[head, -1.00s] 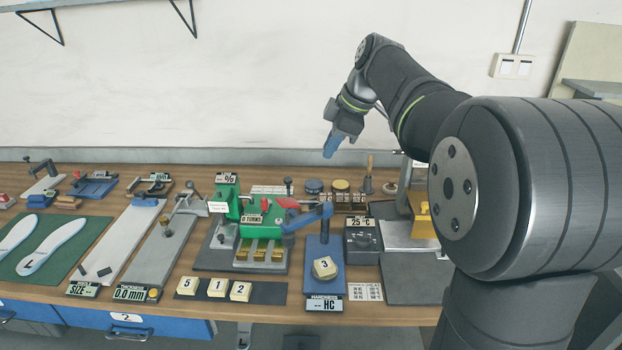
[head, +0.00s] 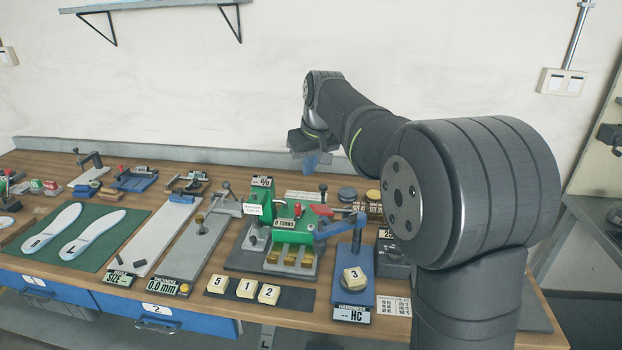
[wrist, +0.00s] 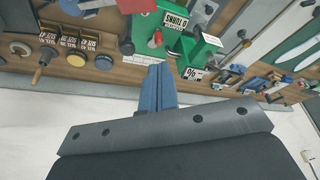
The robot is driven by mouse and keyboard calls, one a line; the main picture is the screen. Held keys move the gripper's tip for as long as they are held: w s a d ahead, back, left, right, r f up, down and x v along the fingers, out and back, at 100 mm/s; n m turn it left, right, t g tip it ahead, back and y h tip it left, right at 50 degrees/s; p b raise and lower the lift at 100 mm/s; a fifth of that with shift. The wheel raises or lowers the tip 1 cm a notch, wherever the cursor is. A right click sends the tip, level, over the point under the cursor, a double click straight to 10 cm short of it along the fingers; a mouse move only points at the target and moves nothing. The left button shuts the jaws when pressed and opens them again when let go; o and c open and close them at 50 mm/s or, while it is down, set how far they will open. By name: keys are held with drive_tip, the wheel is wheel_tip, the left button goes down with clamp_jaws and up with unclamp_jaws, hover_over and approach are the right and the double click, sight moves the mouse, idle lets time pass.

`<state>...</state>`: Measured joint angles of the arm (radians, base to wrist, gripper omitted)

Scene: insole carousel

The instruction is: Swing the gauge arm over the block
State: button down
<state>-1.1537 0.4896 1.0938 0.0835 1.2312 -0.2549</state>
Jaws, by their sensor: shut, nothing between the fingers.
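The hardness station is a blue plate (head: 342,296) with an "HC" label at the front of the bench. A cream block (head: 354,276) marked 3 sits on it. The blue gauge arm (head: 338,226) is on an upright post behind the block. It points left, with its free end beside the green machine and not over the block. My gripper (head: 318,162) is high above the back of the bench, clear of the gauge arm and block. Its blue fingers (wrist: 156,86) are shut with nothing between them in the wrist view.
The green machine (head: 307,246) stands just left of the station. Blocks 5, 1 and 2 (head: 246,287) sit on a dark strip in front of it. A dark temperature box (head: 392,256) is close on the right.

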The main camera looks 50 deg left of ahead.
sight(314, 205)
drive_tip(key=x, duration=0.9)
drive_tip(key=shift+s+d+r, duration=0.1)
drive_tip(key=shift+s+d, duration=0.05)
drive_tip(key=shift+d, duration=0.85)
drive_tip(key=shift+s+d, duration=0.2)
drive_tip(key=shift+d, duration=0.8)
drive_tip(key=shift+d, duration=0.1)
drive_tip(key=shift+s+d+n+g, duration=0.15)
drive_tip(key=shift+d+n, duration=0.3)
drive_tip(key=shift+d, duration=0.1)
drive_tip(key=shift+s+d+n+g, duration=0.15)
drive_tip(key=shift+d+n, duration=0.3)
drive_tip(key=shift+d, duration=0.05)
drive_tip(key=w+d+n+g, duration=0.2)
drive_tip(key=d+n, duration=0.4)
drive_tip(key=d, duration=0.4)
drive_tip(key=shift+d+n+h, duration=0.15)
drive_tip(key=shift+n+h, duration=0.15)
drive_tip(key=shift+n, duration=0.1)
